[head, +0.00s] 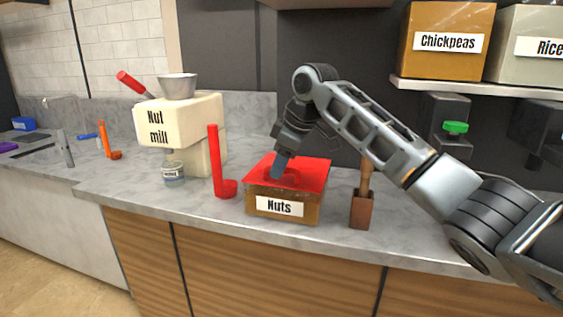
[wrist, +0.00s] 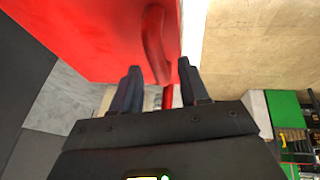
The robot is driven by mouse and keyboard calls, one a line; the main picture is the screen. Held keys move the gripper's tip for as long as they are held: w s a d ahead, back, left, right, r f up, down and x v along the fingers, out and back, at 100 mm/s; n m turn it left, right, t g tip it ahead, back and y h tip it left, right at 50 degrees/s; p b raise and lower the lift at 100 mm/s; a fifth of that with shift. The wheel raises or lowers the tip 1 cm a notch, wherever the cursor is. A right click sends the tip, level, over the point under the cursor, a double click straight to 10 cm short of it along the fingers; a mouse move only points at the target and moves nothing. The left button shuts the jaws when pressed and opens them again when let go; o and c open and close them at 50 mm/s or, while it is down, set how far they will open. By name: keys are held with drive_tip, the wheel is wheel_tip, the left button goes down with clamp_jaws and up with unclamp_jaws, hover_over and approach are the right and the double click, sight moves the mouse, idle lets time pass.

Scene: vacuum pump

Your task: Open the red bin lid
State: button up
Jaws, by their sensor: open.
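The red bin lid (head: 313,172) lies flat on top of a wooden-sided bin (head: 300,215) labelled "Nuts" and looks closed. A red handle stands on the lid, partly hidden by my gripper (head: 281,170) in the head view. The wrist view shows the lid (wrist: 75,35) and its curved handle (wrist: 156,45). My gripper (wrist: 160,75) is open there, with its two dark fingers at either side of the handle's end. I cannot tell whether the fingers touch the handle.
A red ladle (head: 215,170) stands left of the bin, beside a cream nut mill (head: 180,120) and a small jar (head: 173,174). A brown holder (head: 361,208) with a wooden handle stands close on the right. A chickpeas bin (head: 447,42) sits on the shelf above.

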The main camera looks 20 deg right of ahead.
clamp_jaws()
idle(0.6)
